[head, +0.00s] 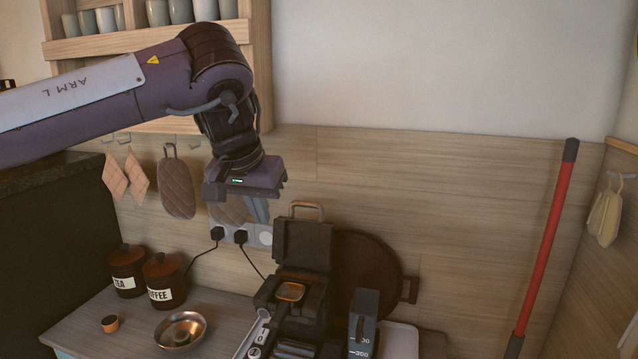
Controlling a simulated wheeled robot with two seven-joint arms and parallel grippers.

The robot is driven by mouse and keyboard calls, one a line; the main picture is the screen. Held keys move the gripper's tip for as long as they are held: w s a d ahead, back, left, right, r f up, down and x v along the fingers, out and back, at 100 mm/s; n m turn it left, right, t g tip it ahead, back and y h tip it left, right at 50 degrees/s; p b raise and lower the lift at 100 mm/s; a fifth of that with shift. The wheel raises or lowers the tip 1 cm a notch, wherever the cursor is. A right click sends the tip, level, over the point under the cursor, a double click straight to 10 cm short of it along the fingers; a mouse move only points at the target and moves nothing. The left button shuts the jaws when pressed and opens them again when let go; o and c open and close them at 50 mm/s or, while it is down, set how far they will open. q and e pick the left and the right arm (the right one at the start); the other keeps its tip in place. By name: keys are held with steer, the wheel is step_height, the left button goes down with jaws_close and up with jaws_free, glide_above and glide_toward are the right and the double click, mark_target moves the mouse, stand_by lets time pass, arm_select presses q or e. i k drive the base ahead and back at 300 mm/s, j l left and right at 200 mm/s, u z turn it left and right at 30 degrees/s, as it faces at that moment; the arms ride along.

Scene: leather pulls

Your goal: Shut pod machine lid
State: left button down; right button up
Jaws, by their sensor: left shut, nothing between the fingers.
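The pod machine (302,307) is dark and stands on the counter, low in the middle of the head view. Its lid (302,245) is raised upright at the back, with a tan loop handle (306,206) on top. An orange-rimmed pod holder (290,291) shows in the open top. My left gripper (260,212) hangs above and to the left of the lid, fingers pointing down, shut and empty. It appears apart from the lid. My right gripper is out of view.
A water tank (363,322) stands right of the machine, with a round dark tray (365,275) behind. Left are a copper bowl (181,329), a small pod (110,323) and TEA and COFFEE canisters (164,281). Plugs (240,237) sit in the wall. A red pole (545,240) leans at right.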

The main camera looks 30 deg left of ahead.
mark_target(297, 242)
steer(key=i+j, duration=0.2)
steer(key=i, duration=0.25)
steer(key=i+j, duration=0.25)
steer(key=i, duration=0.2)
